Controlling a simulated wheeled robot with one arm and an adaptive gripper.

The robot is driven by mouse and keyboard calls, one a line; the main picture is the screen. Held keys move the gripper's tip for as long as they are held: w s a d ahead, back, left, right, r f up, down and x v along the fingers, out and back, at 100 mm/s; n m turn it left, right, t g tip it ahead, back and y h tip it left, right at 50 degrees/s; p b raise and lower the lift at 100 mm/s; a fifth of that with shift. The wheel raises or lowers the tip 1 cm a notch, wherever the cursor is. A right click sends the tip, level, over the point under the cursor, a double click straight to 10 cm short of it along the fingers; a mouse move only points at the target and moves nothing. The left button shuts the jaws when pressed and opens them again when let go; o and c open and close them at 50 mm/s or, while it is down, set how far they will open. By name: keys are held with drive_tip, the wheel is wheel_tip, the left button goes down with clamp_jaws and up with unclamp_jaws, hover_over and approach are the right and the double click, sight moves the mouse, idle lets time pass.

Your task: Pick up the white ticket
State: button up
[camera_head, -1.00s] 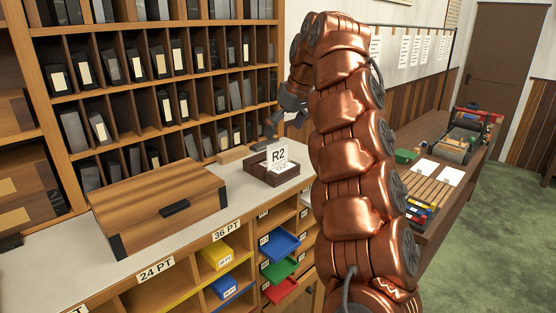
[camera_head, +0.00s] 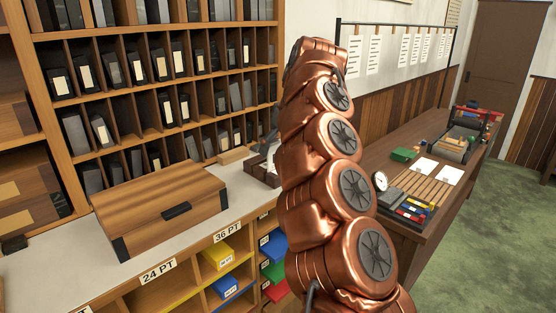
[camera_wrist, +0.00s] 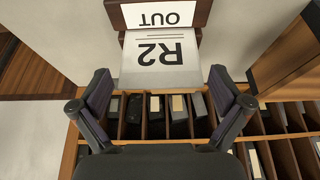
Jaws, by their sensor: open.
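The white ticket (camera_wrist: 160,62), marked R2 upside down, shows in the wrist view at the top middle. It stands by the dark brown holder (camera_wrist: 203,14), which bears a white OUT label (camera_wrist: 160,14). My gripper (camera_wrist: 160,80) is open, one finger on each side below the ticket, with nothing held between them. Whether the fingertips are level with the ticket is hard to tell. In the head view the arm hides the ticket and the gripper; only a bit of the holder (camera_head: 262,173) shows left of the arm.
A wooden case (camera_head: 160,205) lies on the pale counter (camera_head: 60,245) at left. Pigeonhole shelves (camera_head: 130,90) with dark blocks rise behind it. Coloured bins (camera_head: 217,256) sit under the counter. A wooden bench (camera_head: 400,205) with cards and tools stands at right.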

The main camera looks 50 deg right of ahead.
drive_tip(key=c, duration=0.7)
drive_tip(key=shift+a+r, duration=0.1)
drive_tip(key=shift+r, duration=0.05)
